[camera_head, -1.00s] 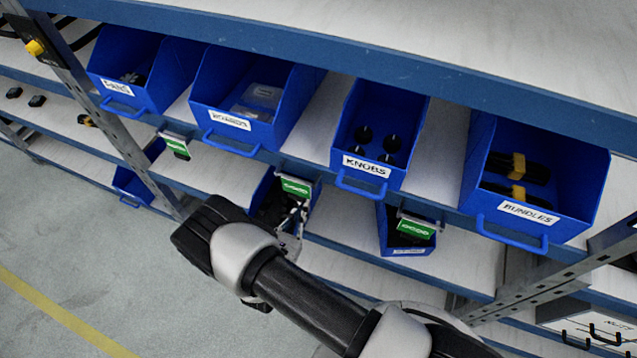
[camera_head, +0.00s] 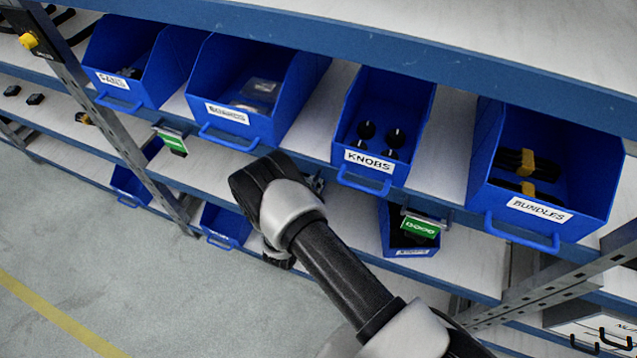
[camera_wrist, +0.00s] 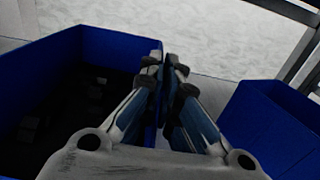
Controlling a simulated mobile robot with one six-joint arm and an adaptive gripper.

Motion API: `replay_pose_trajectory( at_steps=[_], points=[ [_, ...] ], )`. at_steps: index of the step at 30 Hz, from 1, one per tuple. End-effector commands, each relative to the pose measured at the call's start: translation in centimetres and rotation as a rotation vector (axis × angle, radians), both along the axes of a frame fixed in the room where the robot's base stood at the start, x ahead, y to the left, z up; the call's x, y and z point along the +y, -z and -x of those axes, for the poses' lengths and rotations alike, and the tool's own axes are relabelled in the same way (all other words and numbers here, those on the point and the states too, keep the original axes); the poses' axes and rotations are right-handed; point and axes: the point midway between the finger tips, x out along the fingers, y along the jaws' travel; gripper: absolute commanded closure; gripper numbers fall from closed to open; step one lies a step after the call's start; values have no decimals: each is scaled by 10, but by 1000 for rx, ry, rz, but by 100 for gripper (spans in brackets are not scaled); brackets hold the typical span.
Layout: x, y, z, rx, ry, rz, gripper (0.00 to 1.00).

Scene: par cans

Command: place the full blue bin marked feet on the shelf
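In the wrist view a blue bin (camera_wrist: 100,45) with small dark pieces inside fills the left side. My gripper (camera_wrist: 166,68) has its fingers close together at the bin's near right wall, with a thin blue strip between them; it looks shut on that wall. No label shows there, so the feet marking cannot be read. The held bin is hidden there by my arm.
Labelled blue bins, including KNOBS (camera_head: 382,130) and BUNDLES (camera_head: 548,165), line the shelf above. Lower blue bins stand at left (camera_head: 226,224) and right (camera_head: 405,235) of my arm. Another blue bin (camera_wrist: 272,125) is right of my fingers. A metal post (camera_head: 100,95) stands left.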

Motion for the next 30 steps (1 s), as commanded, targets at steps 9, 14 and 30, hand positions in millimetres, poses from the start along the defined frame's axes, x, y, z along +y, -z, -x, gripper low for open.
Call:
replay_pose_trajectory(
  at_steps=[9,14,30],
  points=[
    [1,22,-1,-7,0,-3,100],
    [1,21,-1,-7,0,-3,100],
    [0,25,0,-1,0,-1,75]
  ],
)
